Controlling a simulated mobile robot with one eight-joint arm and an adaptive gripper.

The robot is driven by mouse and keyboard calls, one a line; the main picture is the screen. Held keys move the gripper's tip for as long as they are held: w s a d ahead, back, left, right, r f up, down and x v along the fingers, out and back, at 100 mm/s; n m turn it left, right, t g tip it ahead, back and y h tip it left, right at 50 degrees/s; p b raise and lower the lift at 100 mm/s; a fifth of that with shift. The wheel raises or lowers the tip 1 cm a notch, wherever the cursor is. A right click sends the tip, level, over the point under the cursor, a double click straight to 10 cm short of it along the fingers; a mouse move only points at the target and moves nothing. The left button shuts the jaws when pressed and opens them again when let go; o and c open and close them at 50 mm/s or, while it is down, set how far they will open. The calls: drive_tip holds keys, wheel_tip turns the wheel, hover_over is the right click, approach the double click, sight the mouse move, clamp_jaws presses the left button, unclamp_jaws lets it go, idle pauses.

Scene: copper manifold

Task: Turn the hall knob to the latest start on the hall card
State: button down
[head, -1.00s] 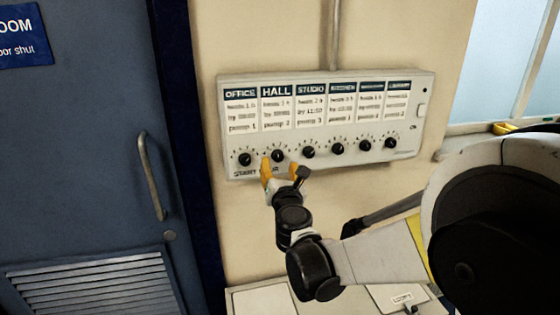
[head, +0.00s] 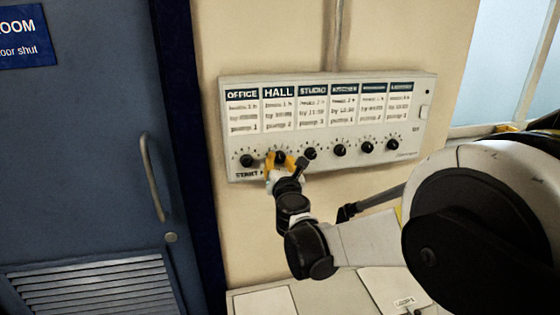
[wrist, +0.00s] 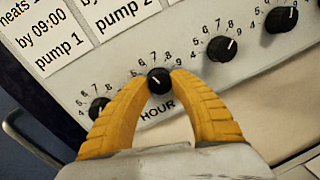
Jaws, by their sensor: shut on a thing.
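The hall knob (head: 281,157) is a small round black knob under the HALL card (head: 279,108) on a pale wall panel. In the wrist view the knob (wrist: 159,80) sits between the two yellow fingertips of my gripper (wrist: 160,83), which is shut on it. My gripper (head: 281,163) also shows at the panel in the head view. Printed hour numbers arc above the knob; its pointer direction is hard to make out. The HALL card's lines are too blurred to read surely in the head view; in the wrist view only its lower part shows, with "pump 2".
The office knob (head: 247,160) is close on the left and the studio knob (head: 310,153) on the right. Several more knobs continue rightward. A blue door (head: 90,160) with a handle (head: 152,178) stands left. A pale surface lies below the panel.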

drive_tip(key=shift+m, duration=0.3)
drive_tip(key=m+p, duration=0.1)
drive_tip(key=m, duration=0.2)
drive_tip(key=shift+r+m+g, duration=0.15)
drive_tip(key=shift+m+g, duration=0.15)
drive_tip(key=m+p, duration=0.1)
drive_tip(key=m, duration=0.3)
drive_tip(key=shift+g, duration=0.3)
drive_tip(key=m+y, duration=0.1)
drive_tip(key=m, duration=0.3)
drive_tip(key=shift+r, duration=0.1)
drive_tip(key=shift+m+g+y+p, duration=0.4)
drive_tip(key=shift+m+y, duration=0.1)
drive_tip(key=shift+m, duration=1.5)
drive_tip(key=c, duration=1)
unclamp_jaws()
drive_tip(key=shift+c, duration=0.2)
